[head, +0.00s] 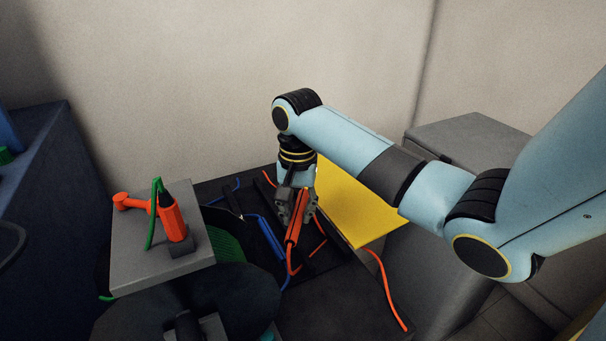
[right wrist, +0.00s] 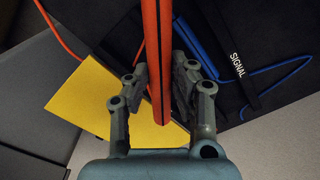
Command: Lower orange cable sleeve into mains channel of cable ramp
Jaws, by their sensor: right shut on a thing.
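The orange cable sleeve (head: 295,232) is a long straight piece with a thin orange cable trailing from it. My right gripper (head: 297,205) is shut on it. In the right wrist view the sleeve (right wrist: 157,50) runs between the two fingers (right wrist: 163,88), crossing over the dark ramp and the yellow lid. The cable ramp (head: 325,262) is black, with its yellow lid (head: 350,205) opened to the right. I cannot tell whether the sleeve is above the mains channel or touching it; the gripper hides part. My left gripper is not in view.
A blue sleeve (head: 266,238) lies left of the orange one, near a strip marked SIGNAL (right wrist: 237,66). A grey stand (head: 140,245) at left holds an orange tool (head: 172,218) and a green cable. A grey cabinet (head: 470,140) stands behind at right.

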